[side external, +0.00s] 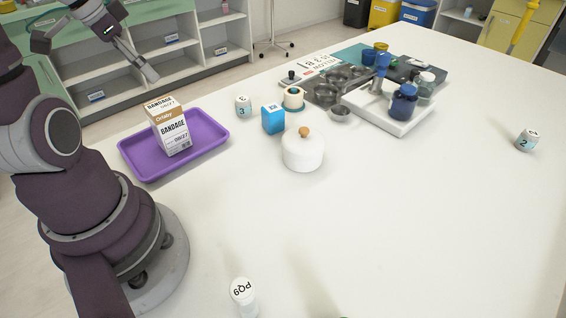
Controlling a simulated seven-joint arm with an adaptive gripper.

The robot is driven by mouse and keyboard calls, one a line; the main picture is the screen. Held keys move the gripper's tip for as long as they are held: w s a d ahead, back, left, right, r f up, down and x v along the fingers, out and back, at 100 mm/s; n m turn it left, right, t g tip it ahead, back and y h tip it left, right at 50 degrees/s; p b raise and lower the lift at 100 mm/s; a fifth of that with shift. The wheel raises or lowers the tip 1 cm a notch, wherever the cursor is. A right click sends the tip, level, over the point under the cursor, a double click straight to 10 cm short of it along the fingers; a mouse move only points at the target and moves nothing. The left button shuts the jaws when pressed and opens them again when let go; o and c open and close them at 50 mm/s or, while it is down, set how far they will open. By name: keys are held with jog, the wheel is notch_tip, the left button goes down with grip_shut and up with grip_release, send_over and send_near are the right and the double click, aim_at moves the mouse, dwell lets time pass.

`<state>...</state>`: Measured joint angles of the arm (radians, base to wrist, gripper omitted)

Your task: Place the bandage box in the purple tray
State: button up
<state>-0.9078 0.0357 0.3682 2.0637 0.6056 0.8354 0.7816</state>
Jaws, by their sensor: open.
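The bandage box (171,131), white with a tan band and dark lettering, stands upright inside the purple tray (203,151). The tray lies on the white table at the left, close to my arm's base. My gripper (149,75) is open and raised above and to the left of the box, apart from it. Nothing shows between its fingers. The lower far side of the box is hidden from this view.
A white lidded jar (302,151), a blue box (273,119) and a small white numbered block (243,106) stand right of the tray. Metal bowls (340,80) and a white tray with bottles (389,118) are farther back. A white bottle (243,295) stands in front. The right table is mostly clear.

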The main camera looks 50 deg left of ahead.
jog(key=d+r+t, duration=0.1)
jog(key=d+r, duration=0.2)
jog(key=d, duration=1.5)
jog(key=shift+w+r, duration=0.15)
jog(key=shift+w, duration=0.3)
